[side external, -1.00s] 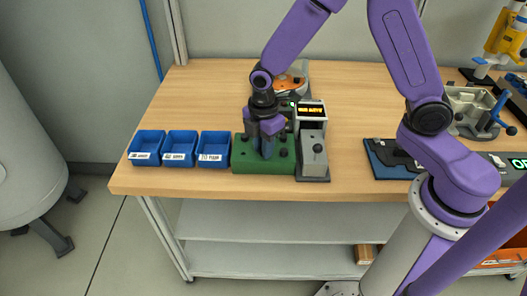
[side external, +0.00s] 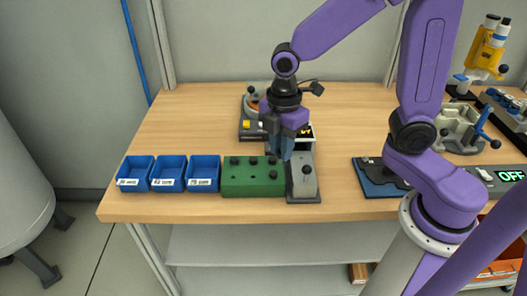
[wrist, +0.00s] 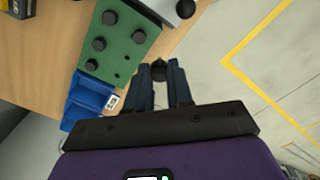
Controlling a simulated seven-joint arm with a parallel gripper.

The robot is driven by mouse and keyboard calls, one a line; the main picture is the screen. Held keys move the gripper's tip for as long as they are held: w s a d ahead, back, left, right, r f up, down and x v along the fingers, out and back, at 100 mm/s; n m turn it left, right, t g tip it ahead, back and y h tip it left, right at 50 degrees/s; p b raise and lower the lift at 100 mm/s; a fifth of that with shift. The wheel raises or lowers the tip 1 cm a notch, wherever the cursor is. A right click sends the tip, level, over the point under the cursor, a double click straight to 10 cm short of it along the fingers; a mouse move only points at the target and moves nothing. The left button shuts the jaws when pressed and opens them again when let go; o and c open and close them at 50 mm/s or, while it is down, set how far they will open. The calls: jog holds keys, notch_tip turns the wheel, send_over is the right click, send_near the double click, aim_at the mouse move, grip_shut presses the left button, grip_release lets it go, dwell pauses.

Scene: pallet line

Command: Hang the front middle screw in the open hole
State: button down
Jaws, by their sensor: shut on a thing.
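The green block (side external: 240,187) lies on the bench and carries several black round-headed screws, three in its back row and one at front right (side external: 272,175). In the wrist view the block (wrist: 122,38) shows small dark empty holes at front middle (wrist: 127,57) and front left (wrist: 117,75). My gripper (side external: 280,152) is raised above the block's right side, near the grey device. In the wrist view my gripper (wrist: 158,76) is shut on a black screw (wrist: 158,71), its head showing at the fingertips. The screw's shank is hidden.
Blue bins (side external: 203,175) stand in a row left of the block. A grey device (side external: 303,184) with a black knob adjoins its right side. A dark blue plate (side external: 378,182) lies farther right. The bench's front edge is close. Bench behind the bins is clear.

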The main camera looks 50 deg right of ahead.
jog(key=s+d+r, duration=0.2)
jog(key=s+r, duration=0.1)
jog(key=s, duration=0.3)
jog(key=w+d+r+m, duration=0.3)
jog(key=w+d+m, duration=1.5)
jog(key=d, duration=0.1)
jog(key=w+d+f, duration=0.1)
jog(key=w+f, duration=0.2)
jog(key=w, duration=0.1)
jog(key=w+d+f, duration=0.1)
jog(key=w+f, duration=0.2)
jog(key=w, duration=0.1)
jog(key=w+d+f, duration=0.1)
jog(key=w+f, duration=0.2)
jog(key=w, duration=0.1)
jog(key=shift+w, duration=0.4)
jog(key=shift+w+d+f, duration=0.1)
jog(key=shift+w+f, duration=0.15)
jog(key=shift+f, duration=0.75)
jog(key=shift+w+f, duration=0.2)
jog(key=shift+f, duration=0.8)
jog(key=shift+f, duration=0.65)
